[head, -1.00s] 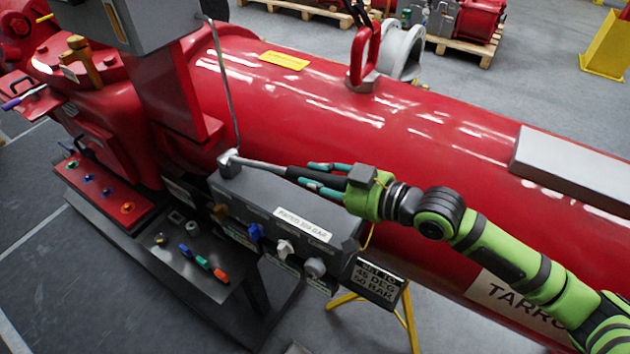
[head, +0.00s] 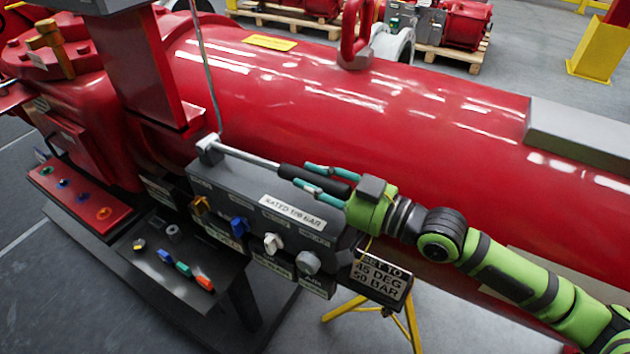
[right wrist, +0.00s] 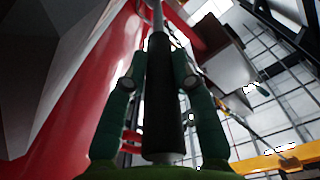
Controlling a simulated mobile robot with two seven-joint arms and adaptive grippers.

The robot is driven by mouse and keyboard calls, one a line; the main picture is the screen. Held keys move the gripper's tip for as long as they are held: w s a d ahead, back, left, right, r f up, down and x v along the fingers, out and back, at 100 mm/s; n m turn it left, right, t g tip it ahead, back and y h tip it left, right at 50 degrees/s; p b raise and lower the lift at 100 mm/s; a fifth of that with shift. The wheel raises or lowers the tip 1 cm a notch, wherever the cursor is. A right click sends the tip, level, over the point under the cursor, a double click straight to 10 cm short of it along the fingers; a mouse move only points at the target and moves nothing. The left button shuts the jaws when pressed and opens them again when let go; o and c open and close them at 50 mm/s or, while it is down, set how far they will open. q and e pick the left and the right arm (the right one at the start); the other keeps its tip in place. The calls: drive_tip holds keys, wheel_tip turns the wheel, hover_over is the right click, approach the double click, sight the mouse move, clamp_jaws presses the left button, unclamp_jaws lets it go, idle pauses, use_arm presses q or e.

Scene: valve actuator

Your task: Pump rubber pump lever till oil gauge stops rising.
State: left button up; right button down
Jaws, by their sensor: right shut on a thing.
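The pump lever is a thin metal rod with a black rubber grip (head: 325,182). It pivots at a grey block (head: 209,147) on top of the grey control box (head: 255,207). My right gripper (head: 312,180) is shut on the rubber grip, with its teal fingers on either side. In the right wrist view the black grip (right wrist: 162,95) lies lengthwise between the two teal fingers, and the metal rod runs on beyond it. The oil gauge cannot be made out in either view. My left gripper is not in view.
A large red cylinder (head: 400,110) runs behind the lever. Coloured knobs, including a blue one (head: 240,227) and a white one (head: 272,243), stick out from the box front. A sign reading 45 DEG 50 BAR (head: 380,277) hangs at its right end.

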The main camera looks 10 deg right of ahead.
sight(348, 197)
drive_tip(key=c, duration=1)
unclamp_jaws()
drive_tip(key=shift+r, duration=0.1)
drive_tip(key=shift+s+d, duration=0.25)
drive_tip(key=shift+d, duration=0.1)
drive_tip(key=v, duration=1)
drive_tip(key=shift+s+d, duration=0.4)
drive_tip(key=shift+c, duration=0.5)
